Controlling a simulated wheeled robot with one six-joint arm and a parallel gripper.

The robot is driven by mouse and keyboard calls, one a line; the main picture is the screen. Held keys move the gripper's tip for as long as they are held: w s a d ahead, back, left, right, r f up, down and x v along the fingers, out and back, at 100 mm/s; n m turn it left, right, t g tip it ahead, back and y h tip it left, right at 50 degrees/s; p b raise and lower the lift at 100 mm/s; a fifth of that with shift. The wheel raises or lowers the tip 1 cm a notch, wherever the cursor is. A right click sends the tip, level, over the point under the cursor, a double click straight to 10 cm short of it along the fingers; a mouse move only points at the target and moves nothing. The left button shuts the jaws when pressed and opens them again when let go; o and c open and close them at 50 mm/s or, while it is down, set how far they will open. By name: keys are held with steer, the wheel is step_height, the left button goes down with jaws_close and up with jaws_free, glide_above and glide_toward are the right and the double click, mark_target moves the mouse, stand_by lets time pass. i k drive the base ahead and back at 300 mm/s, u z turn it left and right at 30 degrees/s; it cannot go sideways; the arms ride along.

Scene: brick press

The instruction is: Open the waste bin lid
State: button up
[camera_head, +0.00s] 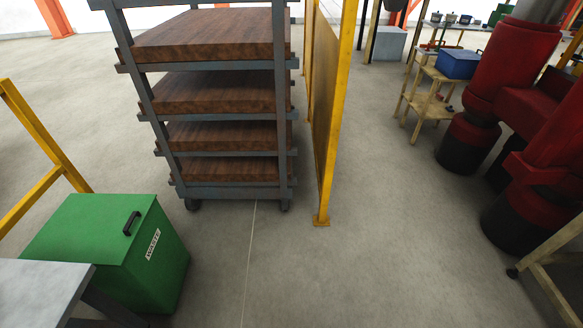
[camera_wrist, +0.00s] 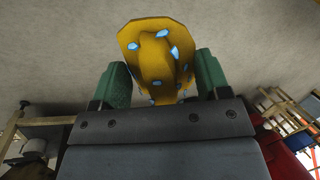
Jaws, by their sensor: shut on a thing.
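The green waste bin (camera_head: 108,250) stands at the lower left in the head view, with a white WASTE label on its front. Its lid (camera_head: 90,222) lies flat and closed, with a black handle (camera_head: 131,223) near the front edge. My gripper (camera_wrist: 163,76) shows only in the wrist view. Its two green fingers are on either side of a yellow piece with light blue spots (camera_wrist: 150,66), and they are shut on it. The bin is not seen in the wrist view, so the distance from my gripper to it cannot be told.
A grey table corner (camera_head: 45,290) overlaps the bin's near side. A rack of brown slabs (camera_head: 215,95) stands behind the bin, with a yellow-framed panel (camera_head: 325,120) beside it. Red machinery (camera_head: 515,100) and a wooden stand (camera_head: 430,95) are at right. The middle floor is clear.

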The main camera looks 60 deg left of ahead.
mark_target(101, 228)
steer(key=u, duration=3.75)
steer(key=k, duration=0.5)
steer(key=u, duration=2)
steer(key=i, duration=0.95)
steer(key=z, duration=1.65)
steer(key=i, duration=0.2)
steer(key=z, duration=0.2)
